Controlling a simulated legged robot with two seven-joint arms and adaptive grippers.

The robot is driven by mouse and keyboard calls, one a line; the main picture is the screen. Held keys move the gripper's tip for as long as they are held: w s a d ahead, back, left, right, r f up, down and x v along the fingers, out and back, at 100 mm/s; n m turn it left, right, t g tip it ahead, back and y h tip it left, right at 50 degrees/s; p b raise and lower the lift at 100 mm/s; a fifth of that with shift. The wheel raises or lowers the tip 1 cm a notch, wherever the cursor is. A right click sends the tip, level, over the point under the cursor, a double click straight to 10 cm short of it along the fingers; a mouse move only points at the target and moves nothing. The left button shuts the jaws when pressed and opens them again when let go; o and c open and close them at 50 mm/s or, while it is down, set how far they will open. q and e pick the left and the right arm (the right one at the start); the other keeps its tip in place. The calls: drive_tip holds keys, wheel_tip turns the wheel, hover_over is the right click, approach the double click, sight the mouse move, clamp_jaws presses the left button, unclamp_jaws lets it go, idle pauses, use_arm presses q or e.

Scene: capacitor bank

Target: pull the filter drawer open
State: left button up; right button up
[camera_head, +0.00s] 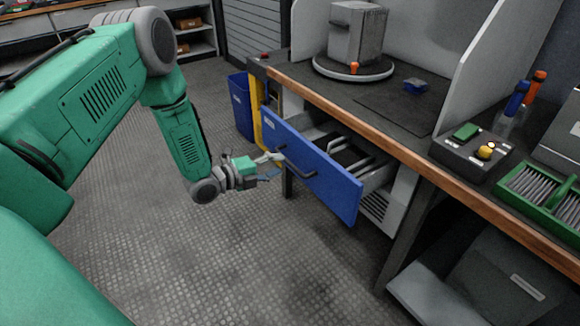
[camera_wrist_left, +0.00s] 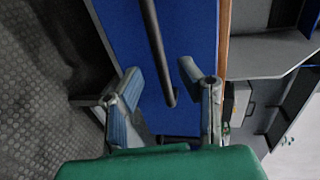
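The filter drawer (camera_head: 335,190) has a blue front and stands partly pulled out under the workbench, with its inside showing. A dark bar handle (camera_head: 297,165) runs along its front. My left gripper (camera_head: 268,160) is at the handle's left end. In the left wrist view, the fingers of my left gripper (camera_wrist_left: 160,72) are spread apart. The dark handle (camera_wrist_left: 155,45) passes between them in the picture, with a visible gap on both sides, against the blue drawer front (camera_wrist_left: 195,30). I cannot tell how deep the handle sits between the fingers. My right gripper is not in view.
The wooden-edged workbench (camera_head: 375,139) is above the drawer. A blue bin (camera_head: 240,105) stands behind my left gripper. The floor in front of the drawer is clear.

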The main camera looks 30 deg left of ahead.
sight(287, 160)
use_arm(q)
drive_tip(key=x, duration=0.2)
drive_tip(key=b+x, duration=0.1)
drive_tip(key=x, duration=0.1)
drive_tip(key=shift+w+a+f, duration=0.2)
drive_tip(key=shift+a, duration=0.05)
drive_tip(key=shift+w+d+r, duration=0.1)
drive_tip(key=shift+d, duration=0.25)
drive_tip(key=c, duration=0.7)
drive_tip(key=shift+a, duration=0.2)
clamp_jaws()
